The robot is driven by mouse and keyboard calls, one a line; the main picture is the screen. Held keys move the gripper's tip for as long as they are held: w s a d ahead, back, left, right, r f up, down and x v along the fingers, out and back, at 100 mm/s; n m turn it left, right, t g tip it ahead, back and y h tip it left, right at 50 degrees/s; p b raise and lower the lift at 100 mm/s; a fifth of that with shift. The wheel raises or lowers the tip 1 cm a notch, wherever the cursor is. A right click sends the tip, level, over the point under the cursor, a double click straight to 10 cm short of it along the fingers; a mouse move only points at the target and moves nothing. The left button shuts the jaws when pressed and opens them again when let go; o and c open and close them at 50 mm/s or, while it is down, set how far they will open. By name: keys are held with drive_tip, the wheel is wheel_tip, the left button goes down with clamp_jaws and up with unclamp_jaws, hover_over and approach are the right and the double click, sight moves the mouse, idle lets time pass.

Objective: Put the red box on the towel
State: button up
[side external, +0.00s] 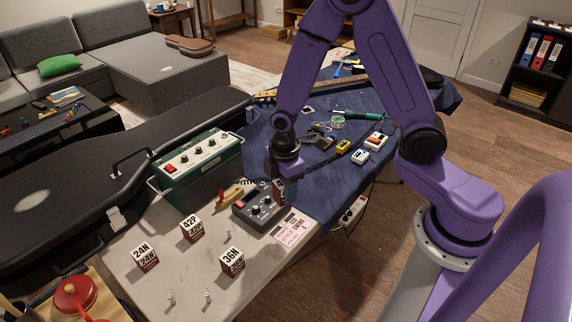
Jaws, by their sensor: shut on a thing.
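My gripper (283,184) is in the middle of the side external view, pointing down. It is shut on a small dark red box (278,189), mostly hidden by the fingers. The box is behind the grey control unit (260,206), near the edge of the dark blue towel (318,190). I cannot tell whether it touches the surface below. The towel covers the far and right parts of the bench.
A green amplifier (198,168) stands left of my gripper. Labelled boxes (146,257) and small pegs stand on the bare bench. Pedals (375,140), a yellow box (343,147) and a green-handled tool (357,114) occupy the towel. Its near right part is clear.

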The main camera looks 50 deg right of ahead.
drive_tip(key=s+d+m, duration=0.3)
drive_tip(key=d, duration=0.5)
drive_tip(key=s+d+m, duration=0.2)
drive_tip(key=s+d, duration=0.2)
drive_tip(key=d, duration=0.4)
drive_tip(key=w+d+f, duration=0.1)
drive_tip(key=w+f, duration=0.1)
drive_tip(key=w, duration=0.2)
drive_tip(key=w+d+f, duration=0.1)
drive_tip(key=w+f, duration=0.2)
drive_tip(key=w, duration=0.1)
drive_tip(key=w+d+f, duration=0.2)
drive_tip(key=w+f, duration=0.1)
drive_tip(key=w, duration=0.1)
drive_tip(key=shift+w+d+f, duration=0.1)
drive_tip(key=shift+w+f, duration=0.45)
drive_tip(key=shift+f, duration=0.1)
drive_tip(key=shift+w+f, duration=0.1)
drive_tip(key=shift+f, duration=1.55)
drive_tip(key=o, duration=1.1)
drive_tip(key=shift+f, duration=0.15)
drive_tip(key=shift+o, duration=0.2)
